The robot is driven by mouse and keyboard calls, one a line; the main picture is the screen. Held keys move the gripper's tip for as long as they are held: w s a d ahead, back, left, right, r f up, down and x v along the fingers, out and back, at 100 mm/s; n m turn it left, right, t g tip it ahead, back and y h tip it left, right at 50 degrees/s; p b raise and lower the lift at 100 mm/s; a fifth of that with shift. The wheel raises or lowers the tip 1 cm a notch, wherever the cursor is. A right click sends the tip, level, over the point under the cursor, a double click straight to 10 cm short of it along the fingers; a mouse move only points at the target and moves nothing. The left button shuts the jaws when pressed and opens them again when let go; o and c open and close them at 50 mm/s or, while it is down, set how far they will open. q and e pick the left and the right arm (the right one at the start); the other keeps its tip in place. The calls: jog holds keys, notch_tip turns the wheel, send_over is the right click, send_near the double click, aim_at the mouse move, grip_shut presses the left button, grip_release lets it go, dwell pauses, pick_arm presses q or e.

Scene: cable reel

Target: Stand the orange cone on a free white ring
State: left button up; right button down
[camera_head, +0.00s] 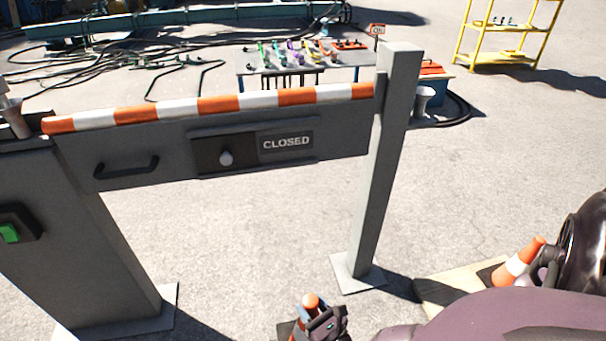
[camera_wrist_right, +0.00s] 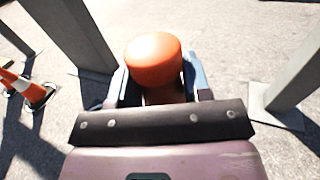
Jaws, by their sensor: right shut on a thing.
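My right gripper (camera_head: 318,318) is at the bottom middle of the head view. It is shut on an orange cone (camera_head: 310,300). In the right wrist view the cone's rounded orange top (camera_wrist_right: 153,58) sits between the two fingers (camera_wrist_right: 158,84); its lower part is mostly hidden by the gripper. Another orange-and-white cone (camera_head: 518,262) leans in the picture at the right, by a beige board. The right wrist view shows orange-and-white cones at the left, one on a dark base (camera_wrist_right: 38,93). I cannot make out a white ring. My left gripper is not in view.
A grey barrier with a striped top (camera_head: 220,104) and a CLOSED sign (camera_head: 286,142) stands ahead, with a post (camera_head: 385,170) at its right end. A beige board (camera_head: 445,287) lies at the lower right. Open paving lies beyond; a table with tools (camera_head: 250,68) is farther back.

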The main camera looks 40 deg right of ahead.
jog(key=f, duration=0.1)
jog(key=f+b, duration=0.1)
jog(key=f, duration=0.1)
jog(key=f+b, duration=0.1)
jog(key=f, duration=0.1)
jog(key=shift+s, duration=0.3)
notch_tip(320, 180, down, 14)
jog(key=b, duration=0.7)
jog(key=shift+w+b, duration=0.1)
jog(key=shift+b, duration=0.2)
jog(key=shift+w+f+b, duration=0.1)
jog(key=shift+f+b, duration=0.25)
jog(key=shift+f, duration=0.15)
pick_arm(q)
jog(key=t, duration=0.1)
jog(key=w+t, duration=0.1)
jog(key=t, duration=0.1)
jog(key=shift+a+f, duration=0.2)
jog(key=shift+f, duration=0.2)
pick_arm(e)
jog(key=shift+w+r, duration=0.1)
jog(key=c, duration=0.6)
grip_release()
jog(key=shift+o, duration=0.2)
